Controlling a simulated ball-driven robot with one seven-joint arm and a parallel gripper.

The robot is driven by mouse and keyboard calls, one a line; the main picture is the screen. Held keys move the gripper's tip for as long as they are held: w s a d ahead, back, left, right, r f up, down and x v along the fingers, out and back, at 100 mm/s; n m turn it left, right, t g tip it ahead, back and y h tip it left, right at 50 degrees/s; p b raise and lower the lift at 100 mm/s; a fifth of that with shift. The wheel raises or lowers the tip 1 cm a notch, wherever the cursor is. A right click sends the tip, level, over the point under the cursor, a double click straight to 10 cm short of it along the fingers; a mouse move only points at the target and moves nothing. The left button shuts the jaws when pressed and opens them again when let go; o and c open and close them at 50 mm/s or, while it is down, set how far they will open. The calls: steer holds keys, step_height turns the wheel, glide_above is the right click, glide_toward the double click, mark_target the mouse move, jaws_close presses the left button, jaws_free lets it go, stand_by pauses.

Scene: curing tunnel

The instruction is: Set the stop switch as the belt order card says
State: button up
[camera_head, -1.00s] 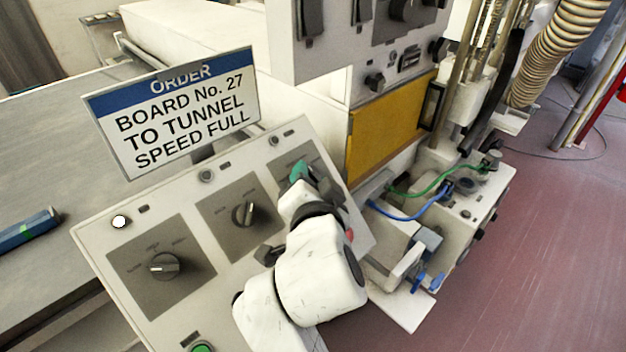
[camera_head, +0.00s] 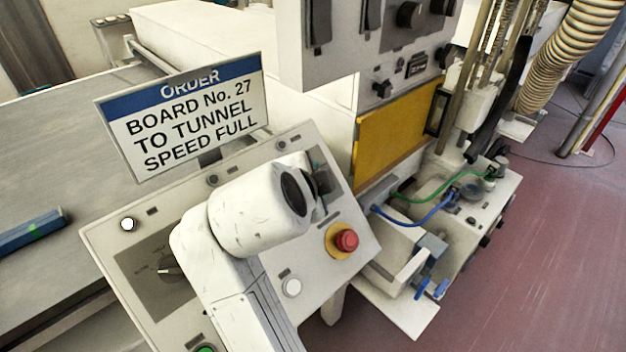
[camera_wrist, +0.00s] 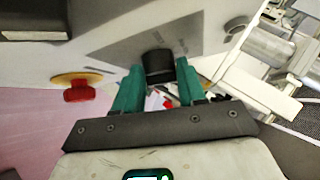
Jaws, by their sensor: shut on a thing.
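The order card (camera_head: 188,122) stands behind the sloped control panel (camera_head: 112,262) and reads "ORDER BOARD No. 27 TO TUNNEL SPEED FULL". The panel's left rotary switch (camera_head: 168,272) shows beside my arm; the middle one is hidden behind it. My gripper (camera_wrist: 158,68) is at the right-hand switch plate, its green fingers on both sides of a black knob (camera_wrist: 158,62), shut on it. In the head view my wrist hides most of this knob, and I cannot read its setting or its marks.
A red mushroom button (camera_head: 346,241) on a yellow collar sits just below the held knob; it also shows in the wrist view (camera_wrist: 80,92). A white button (camera_head: 291,287) lies near my forearm. A yellow panel (camera_head: 395,130) and hoses are to the right.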

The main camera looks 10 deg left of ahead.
steer(key=shift+f, duration=0.15)
steer(key=o, duration=1)
steer(key=b+v, duration=0.1)
steer(key=v, duration=1)
steer(key=shift+w, duration=0.15)
